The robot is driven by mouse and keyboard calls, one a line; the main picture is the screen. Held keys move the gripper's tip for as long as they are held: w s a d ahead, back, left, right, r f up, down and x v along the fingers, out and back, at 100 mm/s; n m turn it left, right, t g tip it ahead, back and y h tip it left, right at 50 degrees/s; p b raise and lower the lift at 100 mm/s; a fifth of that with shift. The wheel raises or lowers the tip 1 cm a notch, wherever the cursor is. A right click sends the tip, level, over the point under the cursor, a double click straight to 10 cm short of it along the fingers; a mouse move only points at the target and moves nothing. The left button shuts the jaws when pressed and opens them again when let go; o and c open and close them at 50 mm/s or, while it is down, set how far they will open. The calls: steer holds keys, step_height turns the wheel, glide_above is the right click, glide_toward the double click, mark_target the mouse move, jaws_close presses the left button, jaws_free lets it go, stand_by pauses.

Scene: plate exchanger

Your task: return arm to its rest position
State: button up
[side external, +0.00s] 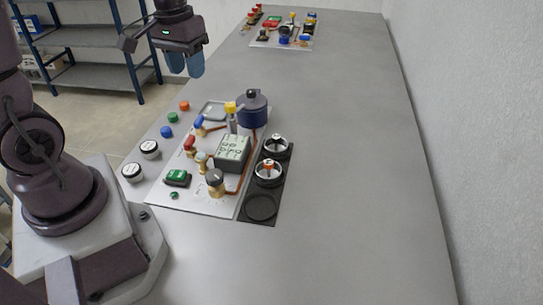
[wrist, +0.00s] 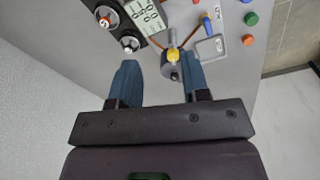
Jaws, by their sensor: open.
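My gripper (side external: 187,66) hangs in the air at the upper left of the side external view, above and beyond the near panel, with nothing between its blue fingers. In the wrist view my gripper (wrist: 160,85) has its two blue fingers spread apart. The near panel (side external: 217,204) lies on the grey table, with valves, a grey display box (side external: 233,152) and a dark blue cylinder (side external: 252,112). The cylinder's yellow-knobbed valve (wrist: 173,55) shows beyond and between the fingers in the wrist view. The gripper touches nothing that I can see.
A black strip (side external: 261,207) with two round gauges lies along the panel's right side. Several coloured buttons (side external: 173,118) sit left of it. A second panel (side external: 284,43) lies at the far end. The table's right side (side external: 350,160) is clear, beside a white wall (side external: 470,130). Blue shelving (side external: 85,40) stands behind.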

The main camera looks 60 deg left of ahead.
steer(key=s+d+r+m+t, duration=0.2)
steer(key=s+d+r, duration=0.2)
steer(key=d, duration=0.2)
steer(key=s+d+r+m+t, duration=0.2)
steer(key=s+d+r+m, duration=0.1)
steer(key=d+r, duration=0.2)
steer(key=shift+s+d+r+m+t, duration=0.2)
steer(key=shift+s+d+m+t, duration=0.15)
steer(key=shift+d, duration=0.6)
stand_by(0.5)
